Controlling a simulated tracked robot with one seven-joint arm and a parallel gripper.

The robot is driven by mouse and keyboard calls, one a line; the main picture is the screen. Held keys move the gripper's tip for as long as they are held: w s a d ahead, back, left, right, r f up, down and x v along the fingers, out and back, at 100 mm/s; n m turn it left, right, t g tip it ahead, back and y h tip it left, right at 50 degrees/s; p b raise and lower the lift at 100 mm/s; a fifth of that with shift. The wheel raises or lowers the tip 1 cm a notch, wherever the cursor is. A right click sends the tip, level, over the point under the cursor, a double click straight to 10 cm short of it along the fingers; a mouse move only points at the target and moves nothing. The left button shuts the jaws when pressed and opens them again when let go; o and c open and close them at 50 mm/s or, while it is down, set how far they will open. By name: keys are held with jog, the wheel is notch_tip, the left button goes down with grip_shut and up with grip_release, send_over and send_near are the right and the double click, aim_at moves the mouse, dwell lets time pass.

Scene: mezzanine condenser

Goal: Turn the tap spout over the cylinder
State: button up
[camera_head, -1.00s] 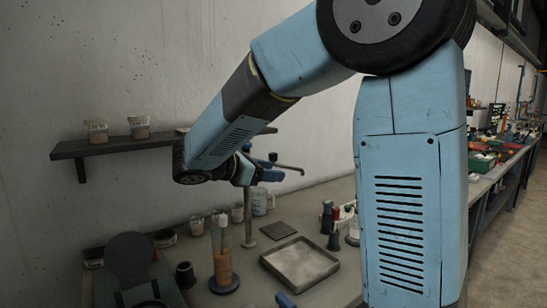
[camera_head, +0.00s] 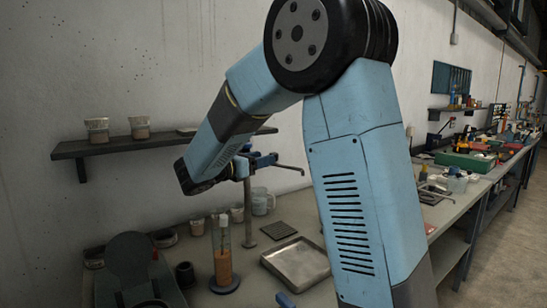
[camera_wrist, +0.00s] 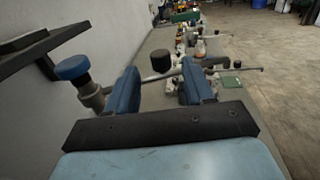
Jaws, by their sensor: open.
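The tap stands on the bench, with its upright post (camera_head: 248,205) rising behind the cylinder and its thin spout (camera_head: 290,167) pointing right. The glass cylinder (camera_head: 222,253), holding orange-brown contents on a dark round base, stands left of the post, and the spout is not over it. My gripper (camera_head: 253,163) is open at the tap head, partly hidden by my forearm. In the wrist view, the spout (camera_wrist: 228,71) crosses between and beyond the two blue fingers of my gripper (camera_wrist: 160,82). The tap's blue knob (camera_wrist: 72,68) is left of the fingers. Finger contact is unclear.
A shallow metal tray (camera_head: 300,263) lies right of the cylinder, with a dark mat (camera_head: 278,231) behind it. A wall shelf (camera_head: 100,147) with jars is at left. More jars (camera_head: 260,200) stand along the wall. My arm hides part of the bench.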

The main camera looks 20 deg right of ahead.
jog(key=x, duration=0.5)
jog(key=shift+w+d, duration=0.15)
jog(key=shift+d, duration=0.15)
jog(key=shift+c, duration=0.5)
grip_shut()
